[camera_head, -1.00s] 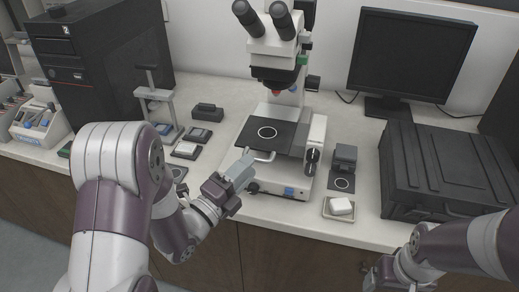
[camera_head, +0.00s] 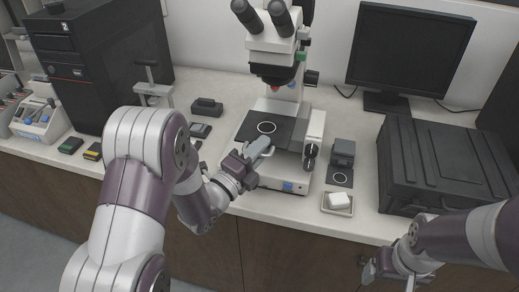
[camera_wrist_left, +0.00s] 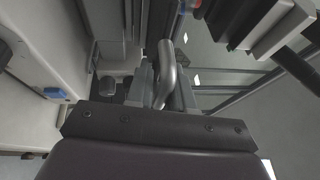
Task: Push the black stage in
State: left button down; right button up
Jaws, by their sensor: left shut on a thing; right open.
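The black stage (camera_head: 249,129), a flat plate with a white ring on it, lies on the microscope (camera_head: 314,130) under its lens. My left gripper (camera_head: 262,147) is at the stage's front edge and is shut on the silver handle there. In the left wrist view the curved metal handle (camera_wrist_left: 167,72) runs between the jaws, and the gripper mostly hides it in the head view. My right gripper (camera_head: 385,269) is open and empty at the lower right, in front of the counter.
A small white dish (camera_head: 338,211) with a white block stands right of the microscope, beside a small dark grey block device (camera_head: 343,152). A large black case (camera_head: 440,160) is further right. Small dark boxes (camera_head: 207,107) and a clamp stand (camera_head: 152,88) are to the left.

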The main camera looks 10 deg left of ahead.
pick_arm(q)
jog(key=w+b, duration=0.1)
jog(key=w, duration=0.2)
jog(key=shift+w+d+b, duration=0.1)
jog(key=shift+w+b, duration=0.2)
jog(key=shift+w, duration=0.1)
jog(key=shift+w+r, duration=0.15)
jog(key=shift+r, duration=0.1)
jog(key=c, duration=1.2)
grip_release()
jog(key=shift+o, duration=0.2)
jog(key=shift+s, duration=0.2)
